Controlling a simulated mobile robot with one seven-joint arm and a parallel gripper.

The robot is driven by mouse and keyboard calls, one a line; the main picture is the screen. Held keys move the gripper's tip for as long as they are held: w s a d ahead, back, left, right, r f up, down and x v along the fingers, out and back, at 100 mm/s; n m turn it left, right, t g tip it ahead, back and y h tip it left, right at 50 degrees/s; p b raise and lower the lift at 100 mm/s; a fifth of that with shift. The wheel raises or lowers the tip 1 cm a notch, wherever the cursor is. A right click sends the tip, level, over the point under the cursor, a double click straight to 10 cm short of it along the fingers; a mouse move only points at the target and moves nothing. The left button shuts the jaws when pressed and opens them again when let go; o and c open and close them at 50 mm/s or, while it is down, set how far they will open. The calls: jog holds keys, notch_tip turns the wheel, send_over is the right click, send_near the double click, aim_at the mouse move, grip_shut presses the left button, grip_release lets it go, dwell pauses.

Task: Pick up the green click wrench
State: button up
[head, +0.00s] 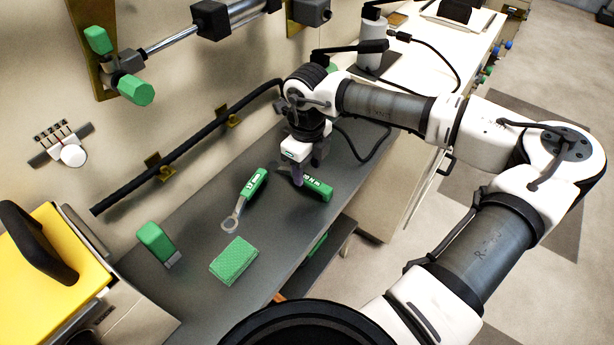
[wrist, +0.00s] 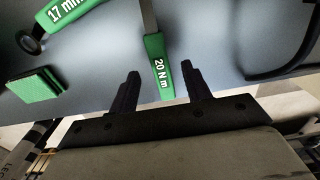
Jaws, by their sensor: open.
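The green click wrench (head: 318,189) lies on the dark grey shelf, its dark shaft partly hidden behind my gripper in the head view. In the wrist view its green handle (wrist: 158,72), marked 20 N m, points toward my gripper, with the handle end between the two fingers in the picture. My gripper (head: 308,170) is open and empty above the handle. Its dark fingers show in the wrist view (wrist: 160,80), one on each side of the handle with gaps. I cannot tell how far above the handle they are.
A green ring wrench (head: 252,186) marked 17 mm lies left of the click wrench. A black cable (head: 364,157) lies to the right. A black rail (head: 190,146) runs along the wall.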

aim_at(307, 177)
jog(key=shift+f, duration=1.4)
grip_shut()
jog(key=shift+r, duration=0.1)
notch_tip(307, 177, up, 10)
jog(key=b, duration=0.2)
jog(key=c, duration=0.7)
grip_release()
grip_shut()
